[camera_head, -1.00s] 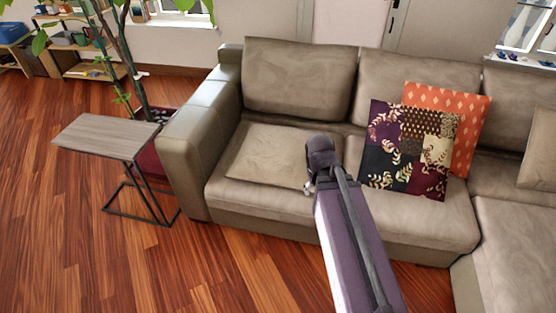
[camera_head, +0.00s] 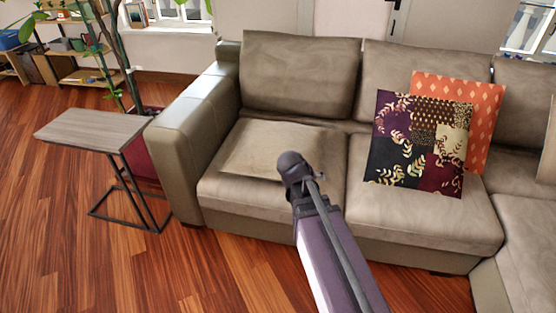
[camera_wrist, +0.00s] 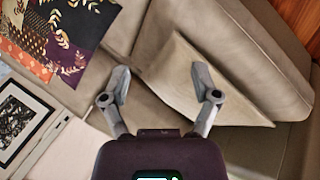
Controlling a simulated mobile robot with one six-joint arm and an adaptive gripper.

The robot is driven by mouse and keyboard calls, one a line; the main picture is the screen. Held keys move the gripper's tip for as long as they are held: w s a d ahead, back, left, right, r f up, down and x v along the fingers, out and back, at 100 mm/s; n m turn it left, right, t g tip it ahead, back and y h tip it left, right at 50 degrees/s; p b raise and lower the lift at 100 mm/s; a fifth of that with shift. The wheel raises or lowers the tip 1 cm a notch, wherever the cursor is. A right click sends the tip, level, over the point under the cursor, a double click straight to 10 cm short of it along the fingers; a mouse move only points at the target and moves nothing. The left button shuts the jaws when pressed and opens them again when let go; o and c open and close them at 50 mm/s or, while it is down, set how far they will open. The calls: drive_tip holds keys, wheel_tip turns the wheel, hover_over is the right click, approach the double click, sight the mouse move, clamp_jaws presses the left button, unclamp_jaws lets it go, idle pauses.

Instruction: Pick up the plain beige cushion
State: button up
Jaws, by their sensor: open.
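The plain beige cushion (camera_head: 265,148) lies flat on the sofa's left seat, close in colour to the sofa. My arm's end overlaps its right front corner in the head view; the fingers are hidden there. In the wrist view, the cushion (camera_wrist: 188,68) lies below and beyond my gripper (camera_wrist: 161,80). The fingers are spread wide and empty, apart from the cushion as far as I can tell. The right finger overlaps the cushion in the picture; the left one is over the bare seat.
A patterned cushion (camera_head: 418,145) and an orange cushion (camera_head: 487,110) lean on the middle backrest. Another beige cushion (camera_head: 549,150) is cut off at the right edge. The sofa armrest (camera_head: 185,125) borders the left seat. A side table (camera_head: 92,130) stands left of it.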

drive_tip(key=w+a+f+n+t+h+b, duration=0.15)
drive_tip(key=w+a+f+t+b, duration=0.3)
drive_tip(key=b, duration=0.55)
drive_tip(key=w+a+f+n+t+h+b, duration=0.1)
drive_tip(key=w+a+f+n+t+b, duration=0.15)
drive_tip(key=w+f+b, duration=0.45)
drive_tip(key=w+a+f+n+t+y+b, duration=0.1)
drive_tip(key=a+f+n+t+b, duration=0.4)
drive_tip(key=a+f+b, duration=0.5)
drive_tip(key=a+n+y+b, duration=0.1)
drive_tip(key=a+n+b, duration=0.1)
drive_tip(key=b, duration=0.6)
drive_tip(key=shift+w+a, duration=0.4)
drive_tip(key=shift+a, duration=0.05)
drive_tip(key=shift+w+y, duration=0.15)
drive_tip(key=shift+y, duration=0.1)
drive_tip(key=x, duration=0.7)
drive_tip(key=shift+w+r, duration=0.1)
drive_tip(key=shift+w, duration=0.05)
drive_tip(key=shift+w+d, duration=0.3)
drive_tip(key=shift+w, duration=0.2)
